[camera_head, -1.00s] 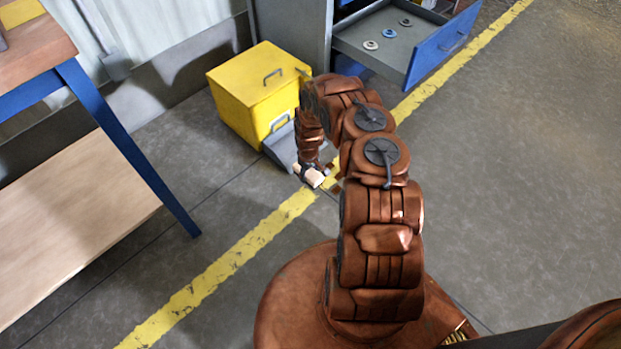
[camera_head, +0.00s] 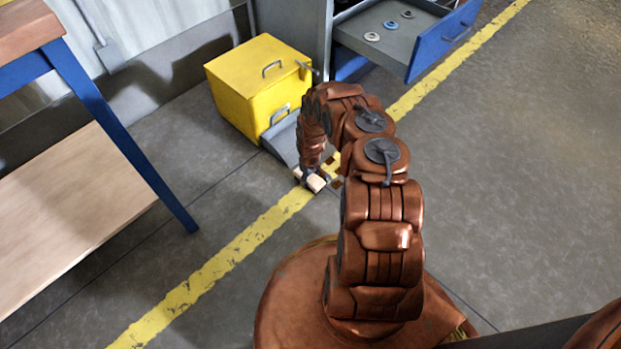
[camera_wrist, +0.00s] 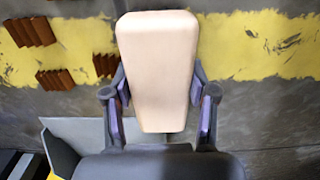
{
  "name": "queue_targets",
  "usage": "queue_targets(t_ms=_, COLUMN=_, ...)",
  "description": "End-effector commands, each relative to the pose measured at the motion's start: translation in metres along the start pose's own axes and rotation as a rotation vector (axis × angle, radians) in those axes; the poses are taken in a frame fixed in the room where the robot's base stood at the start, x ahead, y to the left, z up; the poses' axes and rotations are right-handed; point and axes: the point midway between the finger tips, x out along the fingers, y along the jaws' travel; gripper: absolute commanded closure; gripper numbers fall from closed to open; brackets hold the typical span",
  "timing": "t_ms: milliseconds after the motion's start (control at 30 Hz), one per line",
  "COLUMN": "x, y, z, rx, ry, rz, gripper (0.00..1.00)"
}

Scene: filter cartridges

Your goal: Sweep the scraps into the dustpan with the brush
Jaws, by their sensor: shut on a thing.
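My gripper (camera_wrist: 160,110) is shut on the brush (camera_wrist: 158,65), whose pale wooden block fills the middle of the wrist view. In the head view the brush (camera_head: 316,181) shows at the arm's lower end, close to the floor. Its bristles are not visible. Some scraps (camera_head: 331,160) show beside my arm in the head view. The grey dustpan (camera_head: 282,141) lies in front of the yellow box, partly hidden by my arm; its edge shows in the wrist view (camera_wrist: 85,130).
The yellow box (camera_head: 240,75) with handles stands behind the dustpan. A workbench with a blue leg (camera_head: 130,150) is at the left. An open blue-fronted drawer (camera_head: 440,42) holding several rings sticks out at the top. The floor at right is clear.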

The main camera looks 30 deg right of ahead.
Motion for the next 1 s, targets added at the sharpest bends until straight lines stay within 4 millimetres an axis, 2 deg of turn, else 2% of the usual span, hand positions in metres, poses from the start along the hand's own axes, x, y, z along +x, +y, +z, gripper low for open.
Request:
queue_targets(t_ms=100, x=-0.002, y=0.013, z=-0.002, rx=0.006, ry=0.006, rz=0.004, gripper=0.87)
queue_targets(t_ms=467, x=-0.001, y=0.042, z=0.001, rx=0.005, ry=0.002, rz=0.001, gripper=0.87)
queue_targets(t_ms=500, x=-0.009, y=0.04, z=0.0, rx=0.002, ry=0.001, rz=0.001, gripper=0.87)
queue_targets(t_ms=700, x=-0.027, y=0.037, z=0.0, rx=0.002, ry=0.001, rz=0.002, gripper=0.87)
queue_targets(t_ms=1000, x=-0.044, y=0.035, z=-0.001, rx=0.002, ry=0.003, rz=0.003, gripper=0.87)
